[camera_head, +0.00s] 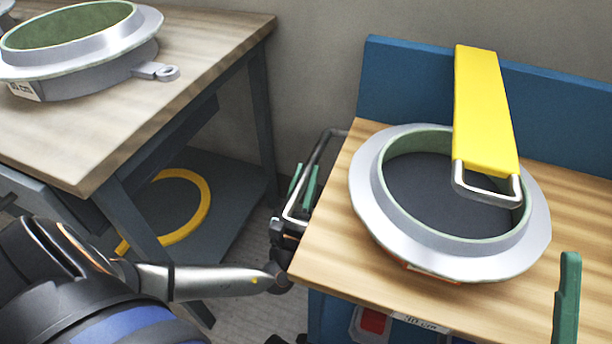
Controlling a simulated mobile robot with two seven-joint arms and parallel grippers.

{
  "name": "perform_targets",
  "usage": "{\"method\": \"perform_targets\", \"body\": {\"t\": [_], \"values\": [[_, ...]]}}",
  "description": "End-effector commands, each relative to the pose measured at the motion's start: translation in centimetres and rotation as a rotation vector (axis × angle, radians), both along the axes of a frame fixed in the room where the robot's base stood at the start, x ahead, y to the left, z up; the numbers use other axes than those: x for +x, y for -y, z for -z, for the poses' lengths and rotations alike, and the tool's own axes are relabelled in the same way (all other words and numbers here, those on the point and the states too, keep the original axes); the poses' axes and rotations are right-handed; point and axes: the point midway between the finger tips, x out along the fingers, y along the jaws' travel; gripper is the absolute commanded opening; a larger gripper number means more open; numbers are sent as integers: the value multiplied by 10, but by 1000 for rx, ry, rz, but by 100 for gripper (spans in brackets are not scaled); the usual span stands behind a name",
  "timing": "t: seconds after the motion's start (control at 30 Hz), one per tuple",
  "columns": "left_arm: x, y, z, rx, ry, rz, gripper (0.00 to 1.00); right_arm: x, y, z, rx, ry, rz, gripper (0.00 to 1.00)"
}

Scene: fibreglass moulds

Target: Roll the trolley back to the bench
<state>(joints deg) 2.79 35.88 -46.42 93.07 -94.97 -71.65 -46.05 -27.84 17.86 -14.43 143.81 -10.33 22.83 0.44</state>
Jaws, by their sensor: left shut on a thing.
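The trolley (320,255) stands at the right, with a striped wooden top and a blue upright panel behind it. Its metal bar handle (318,160) sticks out at the left side. My left gripper (300,190), with green fingers, is shut on this handle. The bench (190,60), wooden-topped with dark grey legs, is at the left; a gap of floor separates it from the trolley. A green upright piece (568,295) at the right edge looks like one finger of my right gripper; the rest is out of frame.
A round grey mould (385,215) is on the trolley top, with a yellow bar (483,110) across its rim. Another ringed mould (100,70) sits on the bench. A yellow ring (205,205) is on the bench's low shelf. A wall closes the back.

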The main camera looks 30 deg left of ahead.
Motion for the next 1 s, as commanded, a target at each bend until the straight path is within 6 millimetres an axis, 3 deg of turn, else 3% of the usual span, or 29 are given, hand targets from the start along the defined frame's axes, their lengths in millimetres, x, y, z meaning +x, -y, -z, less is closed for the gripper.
{"method": "perform_targets", "body": {"t": [0.17, 0.53, 0.7, 0.97, 1.0], "values": [[-1, -9, -1, 3, 1, -4, 0, 0, 0, -1, 0, 0, 0, 66], [-22, -94, 0, 5, 1, -9, 0, 0, 0, -2, 3, 0, 0, 66], [-25, -107, -1, 0, 4, -3, 0, 0, 0, -2, 2, 0, -1, 66], [-25, -110, -2, -1, 5, -9, 0, 0, 0, -2, 2, 0, 0, 66], [-25, -110, -2, -1, 6, -10, 32, 0, 0, -2, 2, 0, 0, 66]]}}
